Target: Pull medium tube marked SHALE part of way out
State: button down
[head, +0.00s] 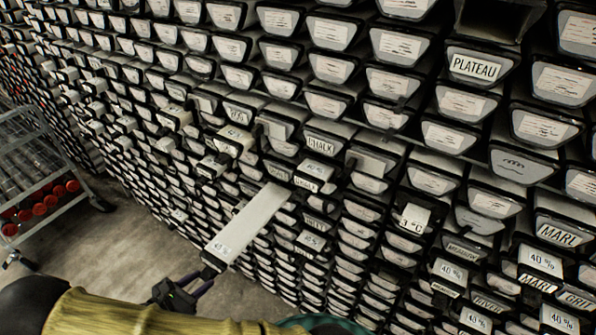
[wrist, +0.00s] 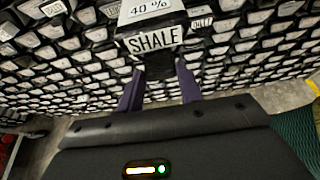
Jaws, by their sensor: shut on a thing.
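The SHALE tube is a long pale box (head: 250,222) that sticks far out of the wall of tubes in the head view, sloping down to the left. Its rear end is still in the wall. In the wrist view its front shows the SHALE label (wrist: 155,40) with a "40 %" tag on top. My gripper (head: 204,276) is shut on the front end of this tube, below the label. In the wrist view the two purple fingers of my gripper (wrist: 158,78) stand either side of a dark part under the label.
The wall holds rows of closely packed tubes, several sticking out a little. A metal cart (head: 40,165) with red-ended cylinders stands at the left. Bare floor (head: 130,240) lies between.

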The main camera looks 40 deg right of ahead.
jog(key=c, duration=0.9)
grip_release()
jog(key=shift+o, duration=0.2)
jog(key=shift+a+f, duration=0.15)
jog(key=b+v, duration=0.5)
jog(key=v, duration=1.2)
jog(key=shift+r, duration=0.3)
jog(key=shift+s, duration=0.1)
jog(key=s+d+r+m+y, duration=0.1)
jog(key=d+r+m+y, duration=0.1)
jog(key=d+m+y, duration=0.2)
jog(key=s+d+r+m+g+y, duration=0.1)
jog(key=s+d+r+m+y, duration=0.1)
jog(key=d+m, duration=0.8)
jog(key=s+d+r+m+g+y, duration=0.1)
jog(key=d+r+m+y, duration=0.2)
jog(key=d+m+y, duration=0.3)
jog(key=d+m, duration=0.2)
jog(key=d, duration=0.1)
jog(key=shift+s+d+r+y, duration=0.3)
jog(key=shift+d+r+y, duration=0.05)
jog(key=shift+d+y, duration=0.05)
